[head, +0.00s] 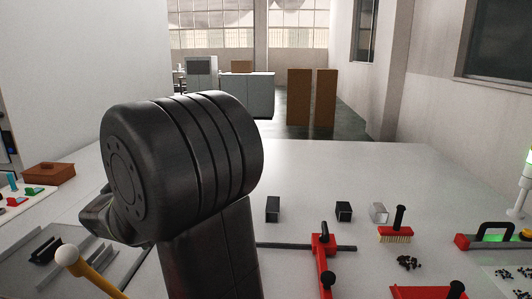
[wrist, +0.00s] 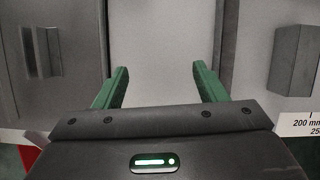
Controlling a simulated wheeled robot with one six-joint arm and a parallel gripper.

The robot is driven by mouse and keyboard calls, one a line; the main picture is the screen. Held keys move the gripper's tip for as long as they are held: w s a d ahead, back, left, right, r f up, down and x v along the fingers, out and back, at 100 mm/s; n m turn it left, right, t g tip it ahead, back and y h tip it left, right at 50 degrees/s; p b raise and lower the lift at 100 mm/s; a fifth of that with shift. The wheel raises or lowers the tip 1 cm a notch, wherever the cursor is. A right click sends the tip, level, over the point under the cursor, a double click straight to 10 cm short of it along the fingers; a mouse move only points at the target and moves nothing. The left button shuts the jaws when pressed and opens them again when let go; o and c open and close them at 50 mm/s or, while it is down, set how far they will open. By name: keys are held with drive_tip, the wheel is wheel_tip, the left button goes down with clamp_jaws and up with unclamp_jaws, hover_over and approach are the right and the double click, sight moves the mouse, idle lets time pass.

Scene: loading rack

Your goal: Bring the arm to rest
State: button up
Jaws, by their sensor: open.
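My gripper (wrist: 160,88) shows in the wrist view with its two green fingers apart and nothing between them. A plain pale surface lies beyond the fingers. In the head view a large black joint of my arm fills the left middle and hides part of the table; the gripper itself cannot be made out there.
On the white table (head: 330,170) stand a dark block (head: 272,209), another dark block (head: 343,211) and a silver block (head: 378,212). A brown box (head: 49,173) is left.

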drive_tip(key=f, duration=0.8)
drive_tip(key=shift+d+f+b, duration=0.15)
drive_tip(key=shift+d+b, duration=0.1)
drive_tip(key=shift+b, duration=0.15)
